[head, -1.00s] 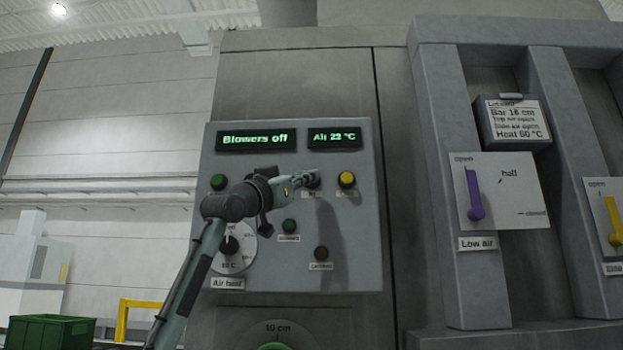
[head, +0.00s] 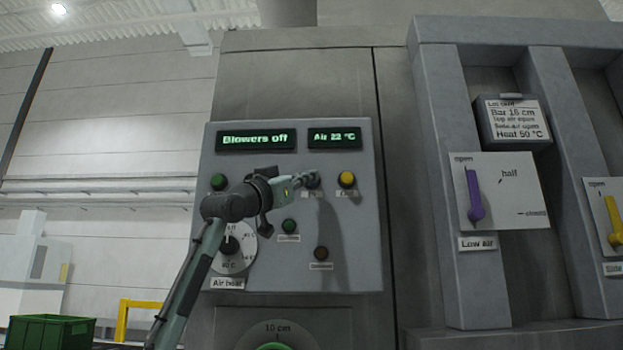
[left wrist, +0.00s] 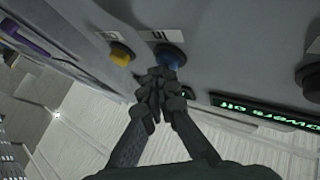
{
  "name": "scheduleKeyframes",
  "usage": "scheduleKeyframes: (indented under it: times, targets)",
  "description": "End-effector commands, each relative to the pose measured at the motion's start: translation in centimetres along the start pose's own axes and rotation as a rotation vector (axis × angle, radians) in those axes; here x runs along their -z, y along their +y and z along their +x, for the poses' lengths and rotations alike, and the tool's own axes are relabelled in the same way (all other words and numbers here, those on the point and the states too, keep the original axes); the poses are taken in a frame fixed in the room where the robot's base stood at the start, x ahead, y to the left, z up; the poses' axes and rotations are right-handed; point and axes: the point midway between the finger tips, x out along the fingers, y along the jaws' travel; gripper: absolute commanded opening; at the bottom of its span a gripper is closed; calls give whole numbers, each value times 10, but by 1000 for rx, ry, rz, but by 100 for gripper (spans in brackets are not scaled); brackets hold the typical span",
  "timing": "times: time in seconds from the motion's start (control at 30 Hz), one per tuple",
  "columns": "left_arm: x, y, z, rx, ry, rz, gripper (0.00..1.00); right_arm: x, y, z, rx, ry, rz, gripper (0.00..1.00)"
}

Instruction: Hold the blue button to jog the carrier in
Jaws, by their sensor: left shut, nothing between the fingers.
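The blue button (left wrist: 170,57) is on the grey control panel (head: 345,245). In the left wrist view it is just beyond my fingertips. In the head view it is mostly hidden behind them. My left gripper (head: 307,179) is shut and empty, reaching in from the left across the panel. Its closed fingertips (left wrist: 160,82) lie over the near edge of the blue button in the wrist view. I cannot tell whether they touch it or whether it is pressed in. The carrier cannot be made out. My right gripper is not in view.
A yellow button (head: 347,180) sits close right of the blue one. A green button (head: 289,226) and a brown button (head: 321,253) are below. The air heat dial (head: 230,246) is behind my arm. A purple lever (head: 474,195) is further right.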

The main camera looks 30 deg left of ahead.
Motion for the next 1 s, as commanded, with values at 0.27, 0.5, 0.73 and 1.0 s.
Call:
scheduleKeyframes:
  times: [0.27, 0.5, 0.73, 1.0]
  targets:
    - [-1, 0, 0, 1, -2, 0, 0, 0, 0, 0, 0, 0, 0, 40]
    - [-1, 0, 0, 1, -2, 0, 0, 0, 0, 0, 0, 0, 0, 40]
    - [-1, 0, 0, 1, -2, 0, 0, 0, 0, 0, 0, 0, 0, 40]
    - [3, 4, -7, 0, -2, 1, 0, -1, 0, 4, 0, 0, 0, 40]
